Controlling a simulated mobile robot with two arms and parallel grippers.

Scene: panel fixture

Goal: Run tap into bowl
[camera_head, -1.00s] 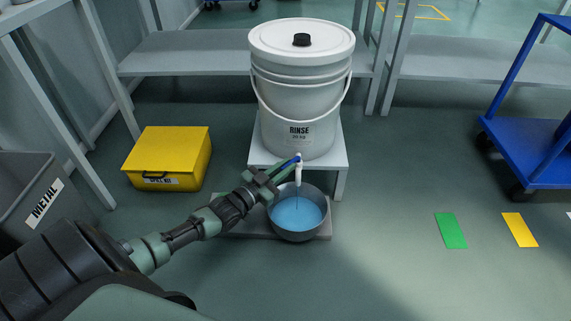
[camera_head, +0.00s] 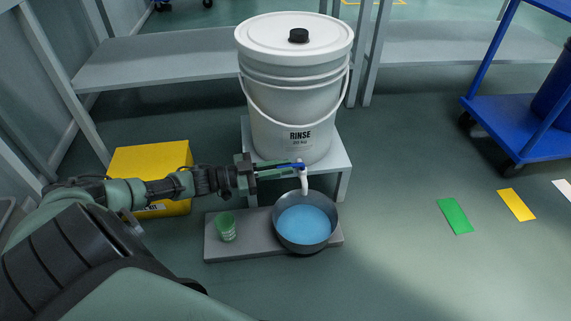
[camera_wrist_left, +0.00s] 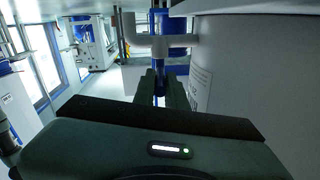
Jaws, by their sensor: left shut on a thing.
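The white rinse bucket (camera_head: 294,95) stands on a low grey stand, with its white tap (camera_head: 304,182) low on the front. My left gripper (camera_head: 284,168) is shut on the tap's blue lever (camera_head: 298,166), which points sideways to the left. In the left wrist view the blue lever (camera_wrist_left: 159,75) runs between the fingers, beside the white tap pipe (camera_wrist_left: 160,44). The metal bowl (camera_head: 305,243) sits under the spout and holds blue liquid. I see no stream from the spout. My right gripper is not in view.
A grey board (camera_head: 262,247) lies under the bowl and carries a green cup (camera_head: 227,227) to its left. A yellow box (camera_head: 150,160) stands behind my left arm. A blue cart (camera_head: 520,125) is at the right.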

